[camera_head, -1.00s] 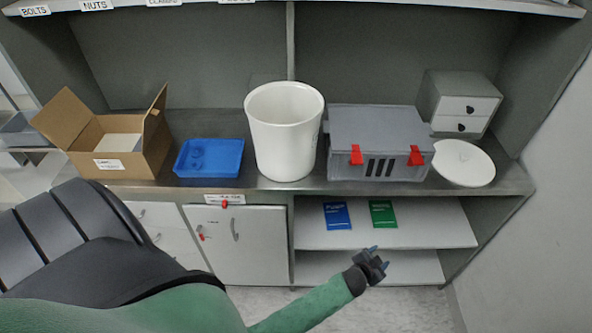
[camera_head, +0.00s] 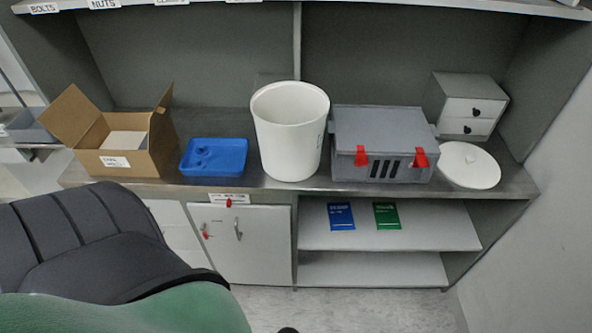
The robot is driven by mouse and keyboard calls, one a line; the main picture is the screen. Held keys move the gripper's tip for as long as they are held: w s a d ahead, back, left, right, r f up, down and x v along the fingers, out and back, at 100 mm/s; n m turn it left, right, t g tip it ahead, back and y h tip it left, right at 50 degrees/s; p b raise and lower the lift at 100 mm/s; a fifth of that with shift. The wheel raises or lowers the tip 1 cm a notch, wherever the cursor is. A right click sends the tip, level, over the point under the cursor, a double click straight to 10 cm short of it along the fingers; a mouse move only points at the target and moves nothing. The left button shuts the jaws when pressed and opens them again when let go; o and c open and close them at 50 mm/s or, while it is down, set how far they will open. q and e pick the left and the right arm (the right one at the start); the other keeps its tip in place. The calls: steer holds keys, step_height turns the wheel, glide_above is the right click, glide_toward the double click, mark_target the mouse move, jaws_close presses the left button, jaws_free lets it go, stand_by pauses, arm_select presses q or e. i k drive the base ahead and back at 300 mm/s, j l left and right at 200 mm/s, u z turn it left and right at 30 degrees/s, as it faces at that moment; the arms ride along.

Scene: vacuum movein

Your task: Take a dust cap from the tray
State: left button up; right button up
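A blue tray (camera_head: 232,168) lies on the metal counter, between an open cardboard box and a white bucket. A few small blue round pieces (camera_head: 203,152), which look like dust caps, sit at its left side; they are the same blue as the tray and hard to tell apart. Neither of my grippers shows now.
The open cardboard box (camera_head: 158,148) stands left of the tray and the white bucket (camera_head: 289,135) right of it. Farther right are a grey case (camera_head: 380,135) with red latches, a white round lid (camera_head: 468,166) and a small drawer unit (camera_head: 466,104). Blue and green booklets lie on the shelf below.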

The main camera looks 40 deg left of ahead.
mark_target(199, 164)
steer(key=u, duration=1.95)
